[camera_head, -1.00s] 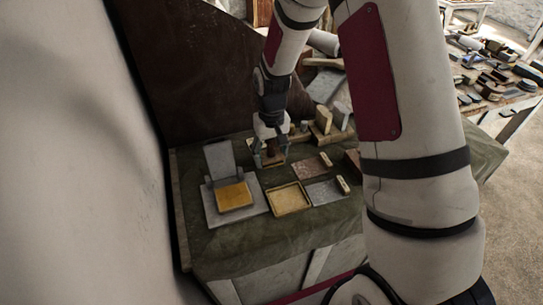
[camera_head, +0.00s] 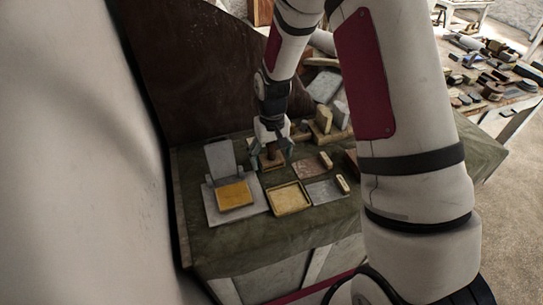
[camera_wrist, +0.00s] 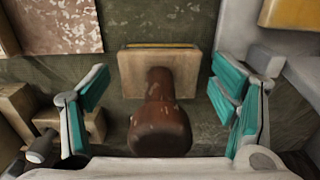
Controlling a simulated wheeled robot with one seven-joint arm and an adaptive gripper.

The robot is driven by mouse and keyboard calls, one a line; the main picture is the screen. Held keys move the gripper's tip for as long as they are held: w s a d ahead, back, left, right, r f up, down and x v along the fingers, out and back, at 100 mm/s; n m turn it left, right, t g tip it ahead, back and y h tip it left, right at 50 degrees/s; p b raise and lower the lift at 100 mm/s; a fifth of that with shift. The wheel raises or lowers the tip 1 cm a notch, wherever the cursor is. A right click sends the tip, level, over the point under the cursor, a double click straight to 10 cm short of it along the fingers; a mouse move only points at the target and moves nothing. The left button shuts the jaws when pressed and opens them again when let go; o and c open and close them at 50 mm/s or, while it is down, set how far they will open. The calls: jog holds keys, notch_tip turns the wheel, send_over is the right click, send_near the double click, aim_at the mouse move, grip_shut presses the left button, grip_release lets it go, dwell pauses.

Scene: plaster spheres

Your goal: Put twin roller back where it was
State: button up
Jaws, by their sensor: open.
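My gripper (camera_wrist: 166,110) is open, with teal-padded fingers spread to either side of a wooden block with a round brown handle (camera_wrist: 160,125). The fingers appear apart from the block and handle in the wrist view. In the head view my gripper (camera_head: 271,157) is low over the back of the green-covered table (camera_head: 250,245), around the same brown-handled block (camera_head: 274,154). I cannot make out two rollers on this piece, so I cannot tell whether it is the twin roller. No other piece in view is clearly a twin roller.
A grey hinged plate with a yellow pad (camera_head: 234,195) lies left of front. A shallow yellowish tray (camera_head: 289,199), a reddish speckled plate (camera_head: 309,169) and a grey plate (camera_head: 322,192) lie to the right. Wooden blocks (camera_head: 323,119) stand behind. The table's front strip is clear.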

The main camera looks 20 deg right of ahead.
notch_tip(320, 180, up, 12)
jog(key=shift+f+b, duration=0.15)
jog(key=shift+b, duration=0.55)
jog(key=s+r+t, duration=0.3)
jog(key=s+r, duration=0.8)
jog(key=r, duration=0.4)
jog(key=s+r+t, duration=0.2)
jog(key=s+r, duration=0.1)
jog(key=s, duration=0.9)
jog(key=shift+s+r, duration=0.15)
jog(key=shift+s, duration=0.25)
